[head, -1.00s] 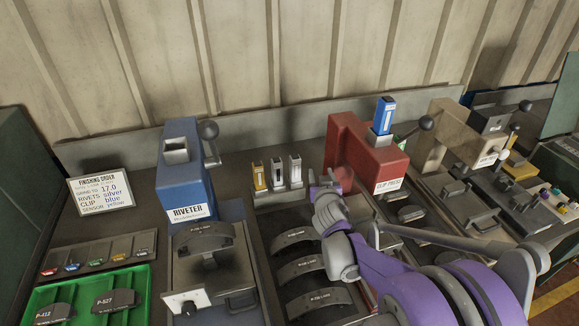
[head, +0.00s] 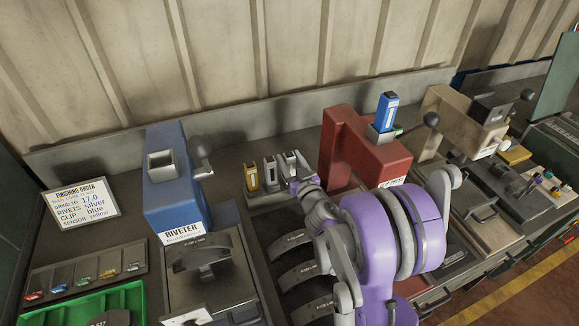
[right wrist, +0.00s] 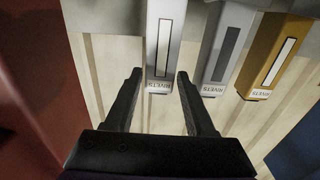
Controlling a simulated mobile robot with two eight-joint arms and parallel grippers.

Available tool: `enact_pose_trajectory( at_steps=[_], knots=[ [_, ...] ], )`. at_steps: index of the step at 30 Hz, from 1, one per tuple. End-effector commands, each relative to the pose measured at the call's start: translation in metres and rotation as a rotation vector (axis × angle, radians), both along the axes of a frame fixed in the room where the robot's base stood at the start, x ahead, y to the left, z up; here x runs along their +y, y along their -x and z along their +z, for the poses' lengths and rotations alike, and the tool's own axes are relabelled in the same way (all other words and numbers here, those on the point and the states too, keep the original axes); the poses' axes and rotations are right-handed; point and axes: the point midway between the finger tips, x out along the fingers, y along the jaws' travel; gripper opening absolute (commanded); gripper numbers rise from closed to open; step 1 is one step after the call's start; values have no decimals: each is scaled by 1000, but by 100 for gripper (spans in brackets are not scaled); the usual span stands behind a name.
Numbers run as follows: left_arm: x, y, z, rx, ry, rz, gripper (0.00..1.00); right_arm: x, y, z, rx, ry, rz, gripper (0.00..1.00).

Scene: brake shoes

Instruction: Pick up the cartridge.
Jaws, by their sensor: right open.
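Three rivet cartridges stand in a rack (head: 275,195) between the blue riveter and the red clip press: a gold one (head: 251,178), a grey one (head: 269,173) and a whitish silver one (head: 287,164). My right gripper (head: 300,183) is at the silver cartridge, partly hidden by my own arm. In the right wrist view, my right gripper (right wrist: 158,75) is open, with the lettered end of the silver cartridge (right wrist: 165,35) between its fingertips and not gripped. The grey (right wrist: 227,45) and gold (right wrist: 275,55) cartridges stand to its right there. My left gripper is out of view.
The blue riveter (head: 178,190) stands left of the rack. The red clip press (head: 365,155) with a blue cartridge (head: 387,113) on top stands close on the right. Dark brake shoes (head: 290,242) lie in front. An order card (head: 81,204) reads rivets silver, clip blue.

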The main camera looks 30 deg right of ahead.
Motion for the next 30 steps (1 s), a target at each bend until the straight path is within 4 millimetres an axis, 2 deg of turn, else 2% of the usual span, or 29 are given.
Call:
enact_pose_trajectory(
  at_steps=[3, 7, 17, 26, 30],
  knots=[
    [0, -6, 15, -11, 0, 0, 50, -5, -19, 5, -3, 1, 0, 55],
    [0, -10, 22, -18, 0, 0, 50, -9, -34, 4, -3, 0, -1, 55],
    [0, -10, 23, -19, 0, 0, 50, -11, -39, 1, 0, 0, -1, 55],
    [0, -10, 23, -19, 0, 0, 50, -11, -39, 1, 0, 0, -1, 1],
    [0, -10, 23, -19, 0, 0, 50, -11, -39, 1, 0, 0, -1, 0]
  ],
)
